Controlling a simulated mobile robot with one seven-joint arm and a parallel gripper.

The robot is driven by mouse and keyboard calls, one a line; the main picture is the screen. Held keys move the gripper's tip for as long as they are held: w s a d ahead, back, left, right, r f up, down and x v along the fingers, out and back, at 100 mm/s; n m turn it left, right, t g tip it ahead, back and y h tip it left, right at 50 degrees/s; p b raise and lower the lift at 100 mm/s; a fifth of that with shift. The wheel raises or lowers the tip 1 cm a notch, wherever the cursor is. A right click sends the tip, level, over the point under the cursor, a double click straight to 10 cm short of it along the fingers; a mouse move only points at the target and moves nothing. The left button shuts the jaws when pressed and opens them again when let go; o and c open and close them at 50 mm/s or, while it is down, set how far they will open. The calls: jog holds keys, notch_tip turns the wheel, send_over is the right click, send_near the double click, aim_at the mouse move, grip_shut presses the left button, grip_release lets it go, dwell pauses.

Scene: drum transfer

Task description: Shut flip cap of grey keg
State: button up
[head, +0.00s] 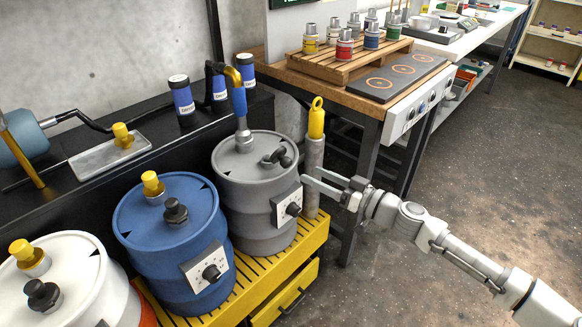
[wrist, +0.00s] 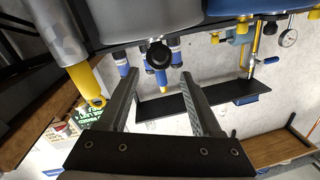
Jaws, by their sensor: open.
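The grey keg (head: 240,200) stands on a yellow slatted platform, right of the blue keg. Its lid carries a dark flip cap (head: 283,157) that looks tipped up beside its dark spout; how far it is tipped I cannot tell. A blue-handled tap fitting (head: 242,125) rises from the lid's back. My gripper (head: 311,176) is open and empty, right of the keg, near its front dial (head: 292,208) and below lid height. In the wrist view, the open fingers (wrist: 158,78) point toward a grey keg body (wrist: 150,18) with a black knob. The flip cap does not show clearly there.
A grey post with a yellow loop (head: 316,118) stands close behind my gripper, right of the keg. The blue keg (head: 170,240) and white keg (head: 65,285) stand left. A wooden bench (head: 330,88) is behind. Floor at right is clear.

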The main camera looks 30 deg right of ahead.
aim_at(290, 164)
jog(key=b+x, duration=0.1)
jog(key=x, duration=0.7)
jog(key=shift+w, duration=0.1)
grip_shut()
